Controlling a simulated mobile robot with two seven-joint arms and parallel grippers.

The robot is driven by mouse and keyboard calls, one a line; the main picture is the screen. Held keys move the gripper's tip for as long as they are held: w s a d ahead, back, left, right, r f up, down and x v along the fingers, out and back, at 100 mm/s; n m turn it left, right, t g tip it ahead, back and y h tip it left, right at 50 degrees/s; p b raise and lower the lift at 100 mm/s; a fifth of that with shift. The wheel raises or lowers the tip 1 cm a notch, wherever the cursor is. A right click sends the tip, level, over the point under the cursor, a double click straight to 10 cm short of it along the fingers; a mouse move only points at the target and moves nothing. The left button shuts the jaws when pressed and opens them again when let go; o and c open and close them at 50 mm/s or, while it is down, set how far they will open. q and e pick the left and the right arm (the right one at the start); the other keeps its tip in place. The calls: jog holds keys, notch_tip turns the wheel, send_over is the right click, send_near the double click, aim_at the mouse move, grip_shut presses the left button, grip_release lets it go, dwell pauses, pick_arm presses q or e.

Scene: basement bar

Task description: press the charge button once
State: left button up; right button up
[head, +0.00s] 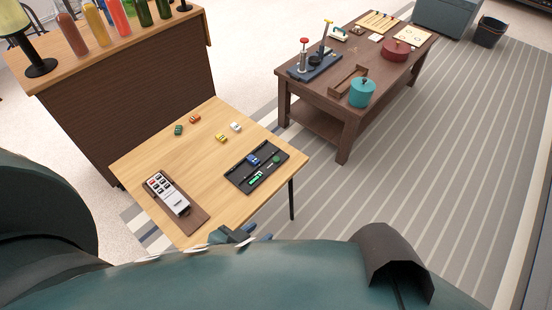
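A black tray (268,166) lies on the light wooden table, near its right edge. A small blue toy car (253,159) sits in it, beside a small round dark green part (275,161) and a bright green part (255,177). No label is readable, so I cannot tell which part is the charge button. A grey handset with red and white keys (168,193) rests on a brown board at the table's left. My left gripper (238,236) is at the table's front edge, nearer me than the tray and apart from it; its finger gap is unclear. My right gripper is not seen.
Several small cars, including a yellow one (221,138), stand toward the back of the light table (190,158). A dark wooden table (335,100) with a teal pot (362,92) stands behind right. A bar counter (130,80) with bottles is at left. Striped carpet lies open at right.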

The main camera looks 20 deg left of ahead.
pick_arm(q)
grip_shut()
jog(key=shift+w, duration=0.1)
dwell(1.2)
